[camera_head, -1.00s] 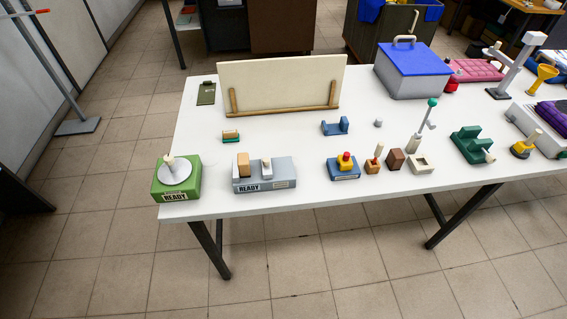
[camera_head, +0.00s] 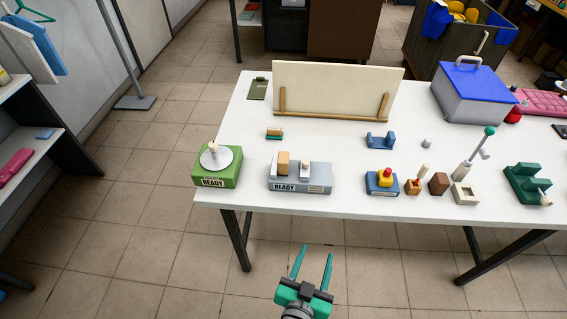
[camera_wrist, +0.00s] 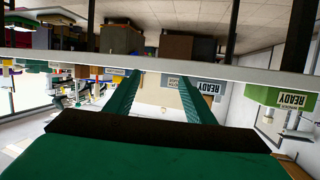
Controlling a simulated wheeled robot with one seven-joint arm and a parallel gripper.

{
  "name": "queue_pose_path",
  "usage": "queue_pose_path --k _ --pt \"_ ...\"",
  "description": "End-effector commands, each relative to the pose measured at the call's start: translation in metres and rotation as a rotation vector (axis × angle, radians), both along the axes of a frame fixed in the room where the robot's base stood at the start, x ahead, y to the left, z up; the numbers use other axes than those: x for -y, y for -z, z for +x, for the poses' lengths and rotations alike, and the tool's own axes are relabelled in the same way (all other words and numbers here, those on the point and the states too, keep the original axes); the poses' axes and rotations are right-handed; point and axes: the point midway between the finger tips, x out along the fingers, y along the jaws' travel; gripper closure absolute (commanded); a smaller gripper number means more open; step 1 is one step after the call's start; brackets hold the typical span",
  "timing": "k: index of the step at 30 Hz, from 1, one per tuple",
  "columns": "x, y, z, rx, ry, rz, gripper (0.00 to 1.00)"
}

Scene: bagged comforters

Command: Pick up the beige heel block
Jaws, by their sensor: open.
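A cream block with a square recess (camera_head: 465,193) stands further right near the front edge. I cannot tell for certain which of them is the beige heel block. My gripper (camera_head: 315,254) is open and empty, in front of the table's front edge and apart from both blocks. In the wrist view its green fingers (camera_wrist: 153,80) are spread, with the grey READY base beyond them.
A green READY box (camera_head: 218,180) with a disc stands left of the grey base. A blue base (camera_head: 381,190) with a yellow and red piece stands to its right. A cream panel (camera_head: 335,92) and a blue-lidded box (camera_head: 468,105) stand behind. A shelf is at far left.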

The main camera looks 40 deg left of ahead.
Motion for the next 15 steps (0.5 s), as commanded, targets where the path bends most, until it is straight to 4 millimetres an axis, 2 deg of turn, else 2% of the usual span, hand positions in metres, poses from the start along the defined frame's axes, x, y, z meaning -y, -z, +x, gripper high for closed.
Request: queue_pose_path --k 1,6,12,15 --pt "-0.015 -0.01 0.015 0.007 -0.025 0.001 0.51" --pt "-0.061 -0.034 0.048 -0.005 -0.098 -0.008 0.51" --pt "-0.118 -0.072 0.075 -0.018 -0.181 -0.025 0.51" --pt "-0.143 -0.091 0.081 -0.024 -0.217 -0.035 0.51"
